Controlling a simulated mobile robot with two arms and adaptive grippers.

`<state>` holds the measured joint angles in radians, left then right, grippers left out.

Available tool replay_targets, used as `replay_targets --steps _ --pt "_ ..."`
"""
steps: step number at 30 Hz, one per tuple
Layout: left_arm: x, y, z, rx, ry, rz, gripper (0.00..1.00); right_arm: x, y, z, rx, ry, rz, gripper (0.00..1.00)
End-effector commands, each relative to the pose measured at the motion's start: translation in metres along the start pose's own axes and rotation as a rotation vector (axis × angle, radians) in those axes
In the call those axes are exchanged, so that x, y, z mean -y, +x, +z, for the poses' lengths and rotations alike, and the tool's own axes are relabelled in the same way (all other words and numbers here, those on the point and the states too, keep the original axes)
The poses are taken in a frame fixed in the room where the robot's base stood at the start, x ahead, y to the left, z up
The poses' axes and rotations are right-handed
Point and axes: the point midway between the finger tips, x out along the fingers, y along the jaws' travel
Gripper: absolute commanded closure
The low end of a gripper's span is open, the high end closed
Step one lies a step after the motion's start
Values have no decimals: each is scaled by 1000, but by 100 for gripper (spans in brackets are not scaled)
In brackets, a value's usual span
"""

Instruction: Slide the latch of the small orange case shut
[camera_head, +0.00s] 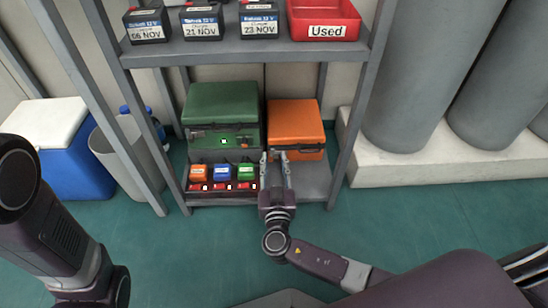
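The small orange case (295,118) sits lid down on the lower shelf, right of a larger green case. A dark latch strip (303,149) runs along its front, just under the lid. My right gripper (273,158) reaches up to the case's front left corner, with its two fingers apart and nothing seen between them. Its right fingertip is at or just before the left end of the latch strip; I cannot tell whether it touches. The fingers hide a little of the case's front. My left arm's links show at the left, but its gripper is out of view.
The green case (222,108) stands close to the left. Small orange, blue and green boxes (222,173) are in front of it. The upper shelf holds batteries (202,22) and a red "Used" bin (324,32).

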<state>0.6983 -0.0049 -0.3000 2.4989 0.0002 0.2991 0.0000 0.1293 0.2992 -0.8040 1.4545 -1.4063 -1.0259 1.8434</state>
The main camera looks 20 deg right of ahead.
Motion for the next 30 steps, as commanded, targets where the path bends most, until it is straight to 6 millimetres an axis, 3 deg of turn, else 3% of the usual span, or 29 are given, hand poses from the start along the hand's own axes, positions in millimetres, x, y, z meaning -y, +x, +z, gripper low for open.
replay_targets --steps 5,18,30 --pt "0 0 0 -1 1 2 100 0 0 -18 -1 4 1 71" --pt "-1 0 -1 -2 2 5 100 1 0 -91 0 4 -2 71" --pt "-1 0 -1 -3 2 5 100 1 0 -99 0 1 -3 71"
